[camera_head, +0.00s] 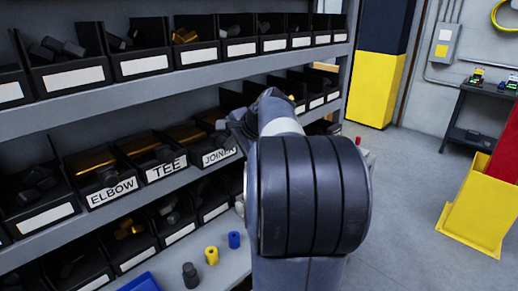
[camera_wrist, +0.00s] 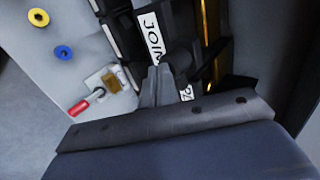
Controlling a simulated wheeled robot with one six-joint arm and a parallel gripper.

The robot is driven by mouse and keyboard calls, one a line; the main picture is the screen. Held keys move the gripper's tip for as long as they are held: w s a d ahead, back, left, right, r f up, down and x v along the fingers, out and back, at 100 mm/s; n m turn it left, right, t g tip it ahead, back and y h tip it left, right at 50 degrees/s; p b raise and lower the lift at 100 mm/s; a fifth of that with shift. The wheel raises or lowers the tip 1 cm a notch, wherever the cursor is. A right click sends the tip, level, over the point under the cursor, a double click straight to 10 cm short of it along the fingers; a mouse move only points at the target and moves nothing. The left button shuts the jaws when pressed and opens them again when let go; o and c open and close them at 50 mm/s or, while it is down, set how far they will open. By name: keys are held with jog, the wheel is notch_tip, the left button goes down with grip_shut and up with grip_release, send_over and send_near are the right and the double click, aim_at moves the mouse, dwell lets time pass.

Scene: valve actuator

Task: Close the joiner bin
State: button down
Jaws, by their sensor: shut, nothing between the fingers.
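The joiner bin (camera_head: 218,156) is a black bin with a white JOINER label, on the middle shelf to the right of the TEE bin (camera_head: 166,168). Its label also shows, partly, in the wrist view (camera_wrist: 153,38). My gripper (camera_wrist: 158,72) has its grey fingers together and empty in the wrist view, at the label's lower end. I cannot tell whether they touch the bin. In the head view my arm hides the gripper and what is right of the bin. How far the bin is pulled out is not clear.
The ELBOW bin (camera_head: 110,190) stands further left. More black bins fill the shelves above and below. A blue part (camera_head: 234,240), a yellow part (camera_head: 211,255) and a dark part (camera_head: 190,275) stand on the lower surface. Open floor lies to the right.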

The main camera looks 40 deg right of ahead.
aim_at(220, 138)
jog(key=shift+w+a+r+p, duration=0.1)
jog(key=shift+w+p, duration=0.3)
jog(key=shift+w, duration=0.75)
jog(key=shift+w+a+p, duration=0.1)
jog(key=shift+w+p, duration=0.25)
jog(key=shift+w, duration=0.8)
